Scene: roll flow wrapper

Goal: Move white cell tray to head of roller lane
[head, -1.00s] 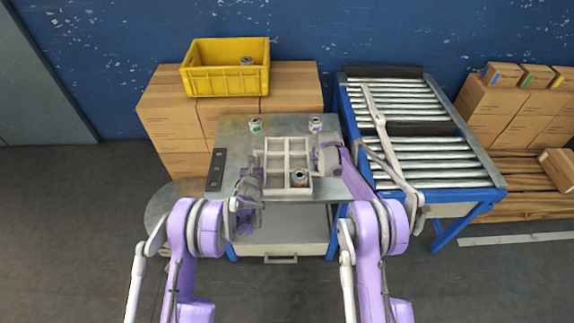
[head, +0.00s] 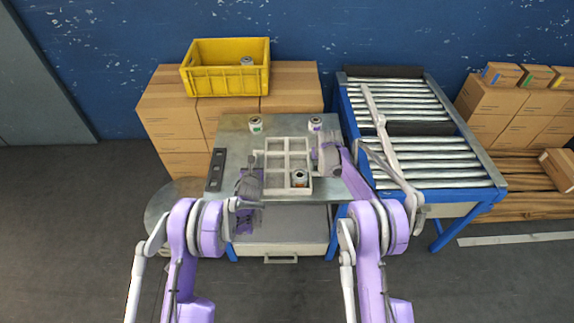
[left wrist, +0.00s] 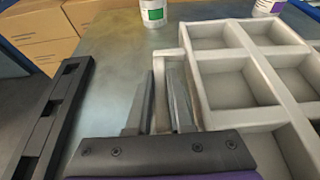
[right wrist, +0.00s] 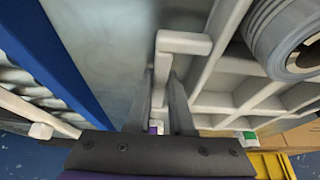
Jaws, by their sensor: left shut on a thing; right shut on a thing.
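The white cell tray (head: 287,144) lies on the grey metal table, its cells in two columns. My left gripper (head: 256,160) is shut on the tray's left handle, which shows between the fingers in the left wrist view (left wrist: 168,95). My right gripper (head: 318,160) is shut on the right handle, seen in the right wrist view (right wrist: 163,75). The roller lane (head: 425,150) stands to the right of the table.
A green-marked can (head: 255,125) and a purple-marked can (head: 315,124) stand behind the tray. A dark slotted bar (head: 216,170) lies at the table's left. A yellow crate (head: 226,82) with a can sits on boxes behind. A pale bar (head: 380,125) spans the lane's left side.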

